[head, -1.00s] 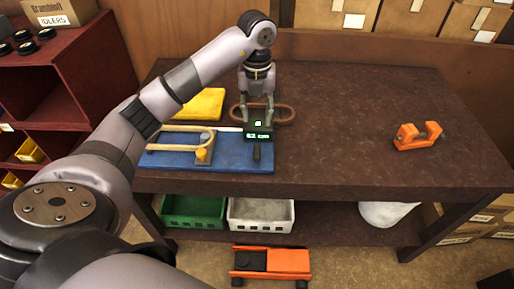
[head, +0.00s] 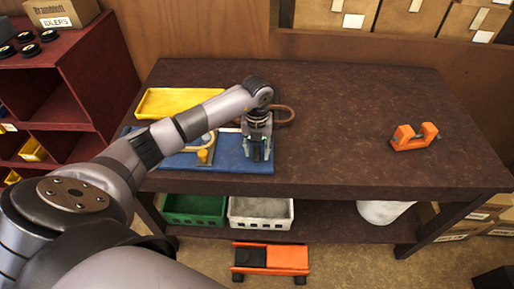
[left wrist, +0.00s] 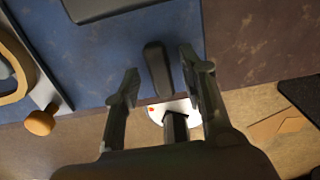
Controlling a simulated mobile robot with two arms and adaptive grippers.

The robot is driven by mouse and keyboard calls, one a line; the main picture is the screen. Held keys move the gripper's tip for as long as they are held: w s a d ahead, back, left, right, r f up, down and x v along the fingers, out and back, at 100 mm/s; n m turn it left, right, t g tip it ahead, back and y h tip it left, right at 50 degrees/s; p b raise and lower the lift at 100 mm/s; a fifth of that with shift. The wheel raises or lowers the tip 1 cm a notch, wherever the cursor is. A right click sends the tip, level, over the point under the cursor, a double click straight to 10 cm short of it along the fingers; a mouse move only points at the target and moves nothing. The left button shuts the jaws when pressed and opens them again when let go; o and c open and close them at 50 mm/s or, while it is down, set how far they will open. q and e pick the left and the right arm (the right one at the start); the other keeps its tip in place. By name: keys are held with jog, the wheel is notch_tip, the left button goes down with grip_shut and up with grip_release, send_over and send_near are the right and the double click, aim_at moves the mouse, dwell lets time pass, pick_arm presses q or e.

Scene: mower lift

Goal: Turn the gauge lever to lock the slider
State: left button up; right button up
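The gauge lever (left wrist: 157,68) is a short dark handle on the blue board (left wrist: 110,55) in the left wrist view. My left gripper (head: 257,158) is at the front right part of the blue board (head: 230,164) in the head view. Its two fingers are apart, one on each side of the lever, with gaps visible. In the head view the gripper hides the lever and most of the gauge. A dark body, seemingly the gauge (left wrist: 105,8), is cut off at the top of the wrist view. I cannot make out the slider clearly. My right gripper is not in view.
An orange knob (head: 203,157) stands left of the gripper beside a pale loop. A yellow tray (head: 152,103) lies behind. An orange clamp-like part (head: 413,137) sits at the right of the table (head: 340,130). The table between is clear. Crates stand on the shelf below.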

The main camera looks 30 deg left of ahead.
pick_arm(q)
jog(key=shift+c, duration=0.5)
grip_shut()
jog(key=m+b, duration=0.3)
jog(key=shift+f+m, duration=0.1)
jog(key=shift+m, duration=0.2)
jog(key=m+b, duration=0.4)
jog(key=m, duration=0.1)
jog(key=m+b, duration=0.3)
jog(key=m, duration=0.2)
jog(key=shift+m, duration=0.4)
jog(key=shift+m+b, duration=0.95)
jog(key=shift+m, duration=0.85)
jog(key=shift+r, duration=0.2)
